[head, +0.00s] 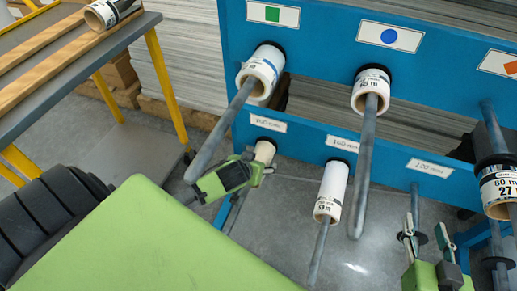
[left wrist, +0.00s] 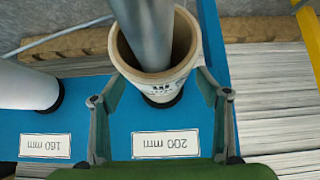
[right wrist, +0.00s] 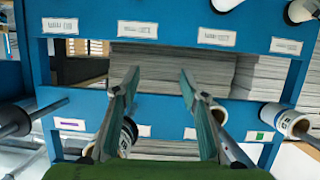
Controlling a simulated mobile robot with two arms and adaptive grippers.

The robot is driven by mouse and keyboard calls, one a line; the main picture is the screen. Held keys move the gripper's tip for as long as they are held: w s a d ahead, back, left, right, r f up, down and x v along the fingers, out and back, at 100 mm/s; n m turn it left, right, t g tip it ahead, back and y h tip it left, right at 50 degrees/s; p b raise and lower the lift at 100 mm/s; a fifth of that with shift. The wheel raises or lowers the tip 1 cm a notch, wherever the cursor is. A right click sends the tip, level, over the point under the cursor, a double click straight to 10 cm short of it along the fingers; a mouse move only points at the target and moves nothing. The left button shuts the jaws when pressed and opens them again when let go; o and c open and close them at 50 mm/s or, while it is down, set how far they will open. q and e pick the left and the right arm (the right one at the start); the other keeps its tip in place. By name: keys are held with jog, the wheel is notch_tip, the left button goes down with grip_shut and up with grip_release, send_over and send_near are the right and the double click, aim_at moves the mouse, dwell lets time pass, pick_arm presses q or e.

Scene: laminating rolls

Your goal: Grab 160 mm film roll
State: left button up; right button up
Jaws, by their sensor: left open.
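The blue rack (head: 300,135) has lower pegs labelled 200 mm, 160 mm and 120 mm. A white roll (head: 332,190) hangs on the 160 mm peg; it shows at the left edge of the left wrist view (left wrist: 25,87). A roll (head: 264,150) on the 200 mm peg is partly hidden by my left gripper (head: 261,163). In the left wrist view, the open left fingers (left wrist: 160,75) stand on either side of this roll (left wrist: 190,50); contact is unclear. My right gripper (head: 425,228) is open and empty, before the rack in the right wrist view (right wrist: 159,76).
Upper pegs hold rolls under the green square (head: 261,72) and blue circle (head: 371,88); another roll (head: 498,188) is at right. Long grey rods jut toward me. A table (head: 60,50) with wooden rails and a roll (head: 106,13) stands at upper left.

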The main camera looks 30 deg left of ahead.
pick_arm(q)
jog(key=shift+x, duration=0.85)
jog(key=c, duration=1.3)
jog(key=shift+c, duration=0.2)
pick_arm(e)
jog(key=r, duration=0.1)
jog(key=w+r+t, duration=0.1)
jog(key=r+t, duration=0.1)
jog(key=shift+w+a+r+y, duration=0.2)
jog(key=shift+a+r+y, duration=0.1)
jog(key=shift+a+r, duration=0.1)
pick_arm(q)
jog(key=shift+r, duration=0.1)
pick_arm(e)
jog(key=shift+f, duration=0.1)
